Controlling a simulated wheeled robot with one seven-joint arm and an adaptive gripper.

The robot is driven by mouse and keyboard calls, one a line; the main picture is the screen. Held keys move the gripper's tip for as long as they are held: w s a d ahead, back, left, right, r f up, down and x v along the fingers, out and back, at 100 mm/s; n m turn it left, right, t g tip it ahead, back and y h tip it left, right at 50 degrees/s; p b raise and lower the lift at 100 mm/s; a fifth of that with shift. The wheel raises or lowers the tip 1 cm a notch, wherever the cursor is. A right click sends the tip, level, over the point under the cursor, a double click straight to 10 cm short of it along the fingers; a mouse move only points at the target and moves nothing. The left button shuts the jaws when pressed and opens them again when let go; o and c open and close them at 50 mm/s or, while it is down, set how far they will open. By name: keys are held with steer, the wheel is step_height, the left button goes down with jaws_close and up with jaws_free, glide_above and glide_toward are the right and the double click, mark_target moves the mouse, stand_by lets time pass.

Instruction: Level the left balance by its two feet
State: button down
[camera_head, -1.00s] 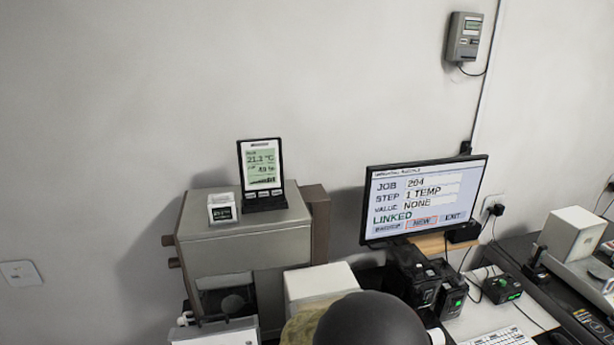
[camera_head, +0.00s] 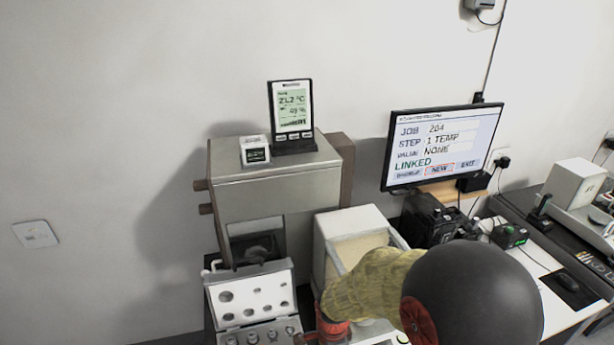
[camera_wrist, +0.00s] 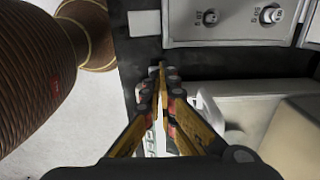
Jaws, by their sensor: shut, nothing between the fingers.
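The left balance (camera_head: 350,222), with a pale box-like draught shield, stands on the table in the head view, partly covered by my arm. In the wrist view, a pale grey body (camera_wrist: 235,105), apparently part of this balance, lies right of my gripper. My gripper (camera_wrist: 160,72) is shut and empty, its fingertips over a dark surface beside that body. I cannot tell whether the fingertips touch anything. The gripper's tips are not clear in the head view. I cannot make out the two feet or a level bubble.
An open weight case (camera_head: 250,298) stands left of the balance; a case with knobbed weights shows in the wrist view (camera_wrist: 235,18). A grey cabinet (camera_head: 275,170) bears a climate display (camera_head: 292,108). A monitor (camera_head: 440,150) stands at the right. A brown ribbed cylinder (camera_wrist: 35,70) is left of my gripper.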

step_height(320, 180, down, 6)
steer(key=b, duration=0.3)
steer(key=shift+r, duration=0.15)
steer(key=shift+s+b, duration=0.25)
steer(key=shift+b, duration=0.05)
steer(key=shift+s+d+f, duration=0.1)
steer(key=shift+s+f, duration=0.15)
steer(key=shift+f, duration=0.15)
steer(key=shift+w+a+r, duration=0.1)
steer(key=shift+a+r, duration=0.05)
steer(key=shift+a, duration=0.2)
steer(key=shift+w+a+r+p, duration=0.1)
steer(key=shift+w+r+p, duration=0.05)
steer(key=shift+r+p, duration=0.4)
step_height(320, 180, up, 5)
steer(key=p, duration=0.4)
steer(key=shift+w+r, duration=0.15)
